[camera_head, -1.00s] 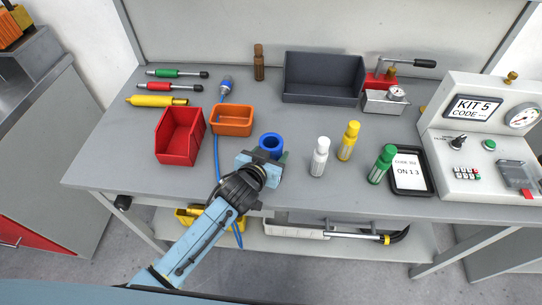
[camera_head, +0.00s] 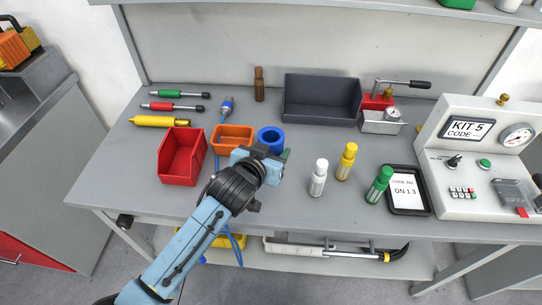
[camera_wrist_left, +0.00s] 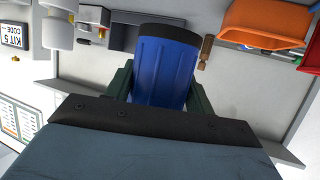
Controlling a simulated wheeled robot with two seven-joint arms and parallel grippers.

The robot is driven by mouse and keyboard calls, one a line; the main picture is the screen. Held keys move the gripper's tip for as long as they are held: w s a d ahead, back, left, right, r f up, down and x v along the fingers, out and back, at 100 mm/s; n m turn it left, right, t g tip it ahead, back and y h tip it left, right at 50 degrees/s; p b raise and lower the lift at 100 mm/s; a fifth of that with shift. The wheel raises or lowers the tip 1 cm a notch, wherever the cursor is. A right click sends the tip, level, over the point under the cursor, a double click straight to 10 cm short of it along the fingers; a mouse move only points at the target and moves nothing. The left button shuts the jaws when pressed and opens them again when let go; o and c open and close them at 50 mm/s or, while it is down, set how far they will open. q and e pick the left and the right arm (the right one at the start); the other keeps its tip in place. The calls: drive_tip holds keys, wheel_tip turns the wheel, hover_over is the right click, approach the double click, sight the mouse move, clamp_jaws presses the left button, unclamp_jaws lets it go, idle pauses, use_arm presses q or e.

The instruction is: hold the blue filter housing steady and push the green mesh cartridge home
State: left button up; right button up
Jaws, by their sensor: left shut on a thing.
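The blue filter housing (camera_head: 270,135) is an open-topped ribbed cylinder with a black band at one end, seen clearly in the left wrist view (camera_wrist_left: 165,72). My left gripper (camera_head: 268,152) is shut on it, with dark green fingers on both sides of the housing (camera_wrist_left: 158,90). In the head view the housing stands roughly upright, just right of the orange bin. I cannot tell for sure whether its base clears the bench. I cannot make out the green mesh cartridge in either view; the inside of the housing looks dark. My right gripper is not in view.
An orange bin (camera_head: 233,146) and red bin (camera_head: 163,168) stand left of the housing. A dark tray (camera_head: 320,117) lies behind. The bench between is clear.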

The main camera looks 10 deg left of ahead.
use_arm(q)
drive_tip(key=shift+r, duration=0.1)
